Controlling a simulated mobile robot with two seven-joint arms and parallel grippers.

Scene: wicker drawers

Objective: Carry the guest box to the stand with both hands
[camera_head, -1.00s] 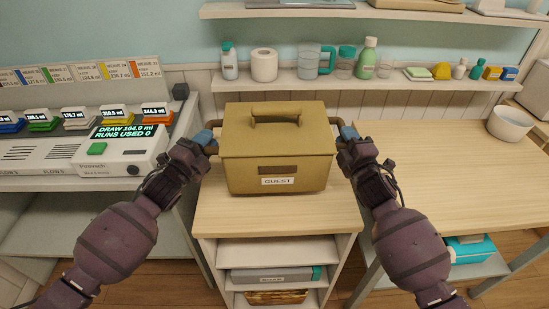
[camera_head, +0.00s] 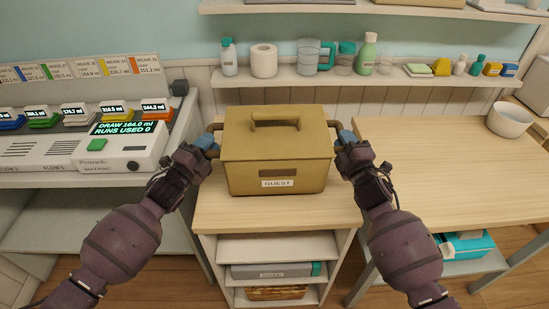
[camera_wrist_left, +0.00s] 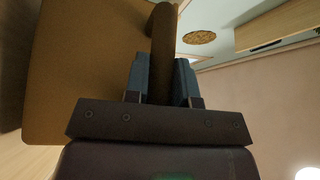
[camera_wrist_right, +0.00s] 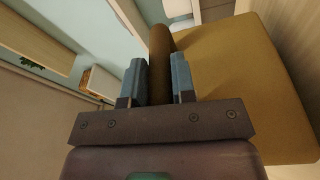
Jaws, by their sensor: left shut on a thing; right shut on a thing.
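The guest box (camera_head: 277,155) is a tan lidded box with a top handle and a white "GUEST" label. It sits level at or just above the wooden top of a narrow shelf unit (camera_head: 225,212); I cannot tell whether its base touches. My left gripper (camera_head: 208,140) is shut on the brown side handle at the box's left, and the bar shows between its blue fingers in the left wrist view (camera_wrist_left: 161,80). My right gripper (camera_head: 346,138) is shut on the right side handle, also seen between the fingers in the right wrist view (camera_wrist_right: 159,80).
A dispenser bench (camera_head: 60,185) with a display stands at left. A wooden table (camera_head: 440,170) with a white bowl (camera_head: 510,119) is at right, mostly clear. A wall shelf (camera_head: 385,81) with bottles and a paper roll (camera_head: 264,61) runs behind the box.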

